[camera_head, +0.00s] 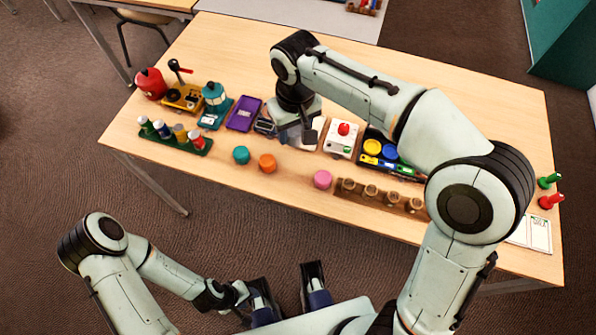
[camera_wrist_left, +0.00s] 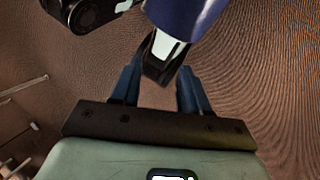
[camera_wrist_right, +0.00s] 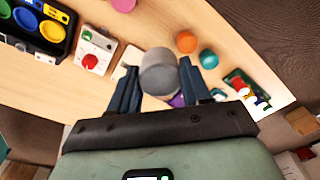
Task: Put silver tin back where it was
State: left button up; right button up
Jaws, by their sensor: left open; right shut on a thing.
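The silver tin (camera_wrist_right: 158,75) is a plain grey cylinder between the fingers of my right gripper (camera_wrist_right: 162,98) in the right wrist view. My right gripper is shut on it, over the table (camera_head: 225,178). In the head view my right arm hides most of the tin and the spot under it. A white flat thing (camera_wrist_right: 127,66) lies partly behind the tin in the right wrist view. My left gripper (camera_head: 290,293) is open and empty, low in front of the table; its spread fingers also show in the left wrist view (camera_wrist_left: 157,88).
Teal (camera_head: 241,155), orange (camera_head: 267,163) and pink (camera_head: 322,179) lids lie in front.

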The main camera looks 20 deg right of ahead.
aim_at(294, 173)
pick_arm(q)
jog(key=f+b, duration=0.1)
jog(key=w+f+b, duration=0.1)
jog(key=f+b, duration=0.1)
jog(key=shift+w+t, duration=0.2)
jog(key=shift+t, duration=0.1)
pick_arm(e)
notch_tip(294, 173, down, 18)
jog(key=shift+r, duration=0.2)
pick_arm(q)
jog(key=shift+f+b, duration=0.1)
jog(key=shift+b, duration=0.2)
pick_arm(e)
jog(key=shift+f, duration=0.1)
jog(key=o, duration=1.2)
pick_arm(q)
jog(key=r+p, duration=0.1)
jog(key=s+r+p, duration=0.1)
jog(key=shift+r+p, duration=0.1)
jog(key=shift+p, duration=0.25)
pick_arm(e)
jog(key=r, duration=1.2)
jog(key=shift+s+d+r, duration=0.1)
jog(key=shift+s+d, duration=0.05)
jog(key=shift+s, duration=0.2)
